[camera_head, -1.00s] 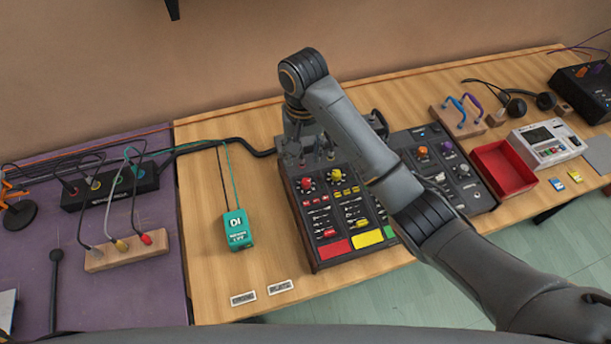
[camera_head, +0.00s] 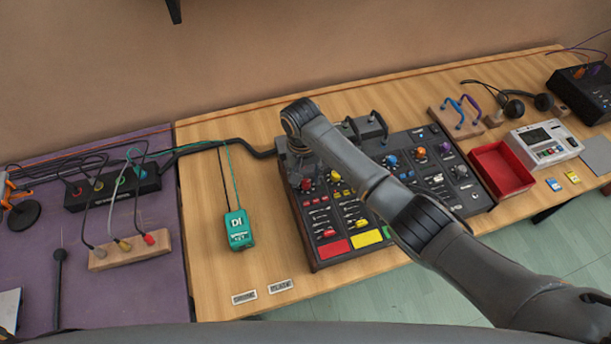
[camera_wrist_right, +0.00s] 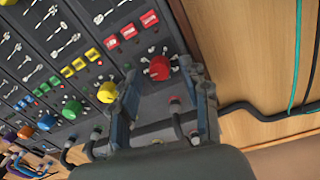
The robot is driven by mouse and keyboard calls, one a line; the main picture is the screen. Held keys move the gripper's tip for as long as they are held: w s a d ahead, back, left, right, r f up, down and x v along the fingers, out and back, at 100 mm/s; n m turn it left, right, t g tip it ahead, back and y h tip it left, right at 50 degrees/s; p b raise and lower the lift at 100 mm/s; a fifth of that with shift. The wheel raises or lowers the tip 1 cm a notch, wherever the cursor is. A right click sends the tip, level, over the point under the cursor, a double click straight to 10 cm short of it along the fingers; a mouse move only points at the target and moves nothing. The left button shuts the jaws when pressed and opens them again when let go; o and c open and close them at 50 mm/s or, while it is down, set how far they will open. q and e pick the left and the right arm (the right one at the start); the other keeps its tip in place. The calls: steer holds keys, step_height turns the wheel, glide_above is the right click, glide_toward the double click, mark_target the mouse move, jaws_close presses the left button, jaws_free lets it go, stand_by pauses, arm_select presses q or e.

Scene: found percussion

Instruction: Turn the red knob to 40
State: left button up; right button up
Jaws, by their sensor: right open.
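The red knob (camera_wrist_right: 159,68) is on the top row of the mixer panel (camera_head: 325,215), near its left edge in the head view, where the red knob (camera_head: 306,185) shows just below my gripper. A white mark is on its top; I cannot read a number beside it. My right gripper (camera_wrist_right: 162,75) points down at the panel with its fingers apart, one on each side of the red knob. I cannot tell whether the fingers touch it. My left gripper is not in view.
A yellow knob (camera_wrist_right: 107,92) sits beside the red one, close to one finger. Black bar handles (camera_head: 368,126) stand at the panel's back edge. A teal DI box (camera_head: 238,230) lies to the left, a red tray (camera_head: 503,168) to the right.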

steer(key=shift+f, duration=0.45)
steer(key=shift+c, duration=0.4)
jaws_close()
steer(key=shift+r, duration=0.1)
